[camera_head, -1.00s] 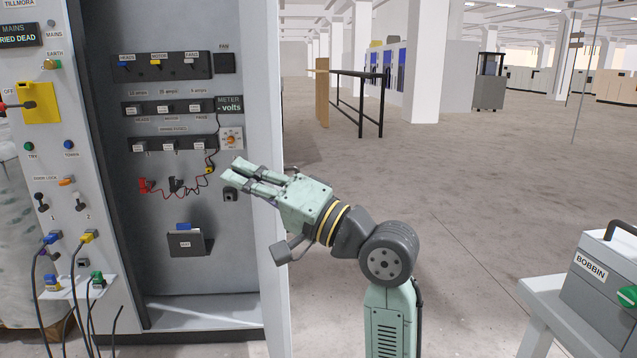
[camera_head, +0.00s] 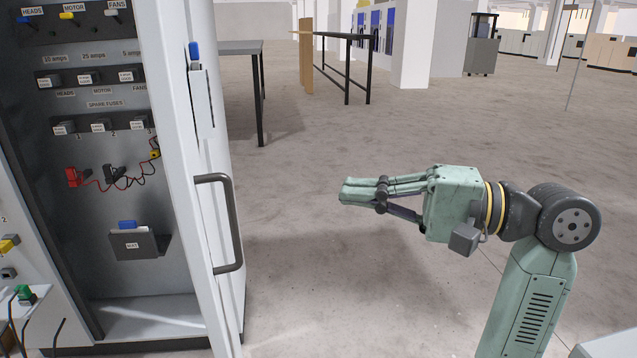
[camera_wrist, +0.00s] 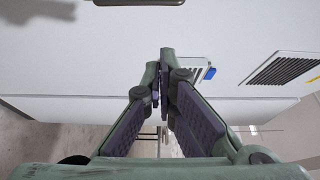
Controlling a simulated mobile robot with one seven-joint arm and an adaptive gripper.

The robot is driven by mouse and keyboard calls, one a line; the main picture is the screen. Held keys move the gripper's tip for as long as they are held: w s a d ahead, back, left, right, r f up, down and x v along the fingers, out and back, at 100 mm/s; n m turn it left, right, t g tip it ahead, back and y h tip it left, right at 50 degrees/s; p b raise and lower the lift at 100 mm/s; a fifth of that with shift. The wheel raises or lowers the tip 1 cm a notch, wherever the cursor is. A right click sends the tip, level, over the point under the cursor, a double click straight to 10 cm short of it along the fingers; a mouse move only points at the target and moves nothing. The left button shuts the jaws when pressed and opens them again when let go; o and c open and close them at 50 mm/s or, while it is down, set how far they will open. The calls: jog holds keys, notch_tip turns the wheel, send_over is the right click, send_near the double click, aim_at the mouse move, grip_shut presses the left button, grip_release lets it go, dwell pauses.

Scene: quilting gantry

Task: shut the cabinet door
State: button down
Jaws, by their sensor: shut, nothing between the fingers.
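The cabinet door (camera_head: 208,148) stands open at the right side of the grey cabinet, and the cabinet's inside shows. A dark bar handle (camera_head: 233,222) is on the door's outer face. My gripper (camera_head: 344,191) is to the right of the door with its fingers pointing left towards it. The fingers are shut and empty, with a visible gap between them and the handle in the head view. In the wrist view, my gripper (camera_wrist: 164,60) is in front of a pale panel (camera_wrist: 85,65) that looks like the door's outer face.
The cabinet holds fuse rows (camera_head: 95,76), red and black leads (camera_head: 75,178) and a dark pocket (camera_head: 135,243). A holder with a blue top (camera_head: 200,95) is on the door. A table (camera_head: 235,47) stands behind.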

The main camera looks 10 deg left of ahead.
aim_at(210, 176)
jog(key=s+a+p, duration=0.1)
jog(key=a+p, duration=0.1)
jog(key=a, duration=1)
jog(key=shift+s+a, duration=0.15)
jog(key=shift+s, duration=0.2)
